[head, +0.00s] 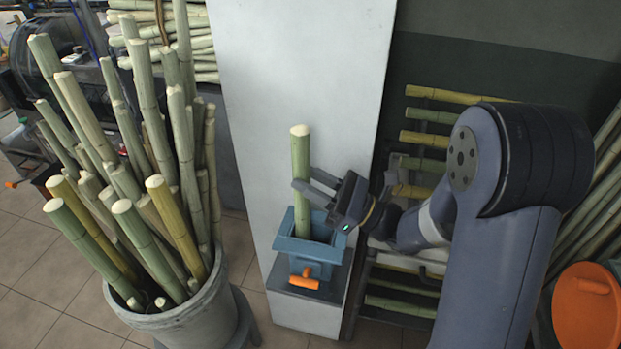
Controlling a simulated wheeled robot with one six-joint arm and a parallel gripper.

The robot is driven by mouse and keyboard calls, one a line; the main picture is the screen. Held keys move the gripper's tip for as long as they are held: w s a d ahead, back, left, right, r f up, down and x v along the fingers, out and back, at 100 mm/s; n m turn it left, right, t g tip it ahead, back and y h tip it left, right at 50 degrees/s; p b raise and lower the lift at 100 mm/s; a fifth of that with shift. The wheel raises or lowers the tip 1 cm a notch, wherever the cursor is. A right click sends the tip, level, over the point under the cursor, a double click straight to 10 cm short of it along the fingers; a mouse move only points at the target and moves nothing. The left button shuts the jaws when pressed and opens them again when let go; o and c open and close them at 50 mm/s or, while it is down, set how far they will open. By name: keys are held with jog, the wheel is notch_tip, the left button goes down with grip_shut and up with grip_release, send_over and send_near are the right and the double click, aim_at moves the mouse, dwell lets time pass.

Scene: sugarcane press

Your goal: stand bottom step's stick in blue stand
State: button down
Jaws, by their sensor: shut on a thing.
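A pale green sugarcane stick (301,170) stands nearly upright, with its lower end inside the square opening of the blue stand (312,273). Whether its bottom end rests on the stand's floor is hidden by the stand's wall. My gripper (312,190) is shut on the stick, its fingers reaching in from the right around the stick's middle, above the stand's rim. The stepped rack (412,269) at the right holds several green and yellow sticks. Its lower part is partly hidden by my arm.
A grey bucket (186,325) full of tall canes stands at the left. A white panel (285,90) rises behind the stand. An orange handle (304,279) sits at the stand's front. An orange lid (586,310) is at the lower right. More canes lean along the right edge.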

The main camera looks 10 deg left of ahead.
dwell(0.3)
jog(key=c, duration=1)
grip_release()
jog(key=shift+o, duration=0.4)
jog(key=o, duration=0.5)
jog(key=w+b+v, duration=0.1)
jog(key=b+v, duration=0.1)
jog(key=v, duration=0.5)
jog(key=shift+s, duration=0.5)
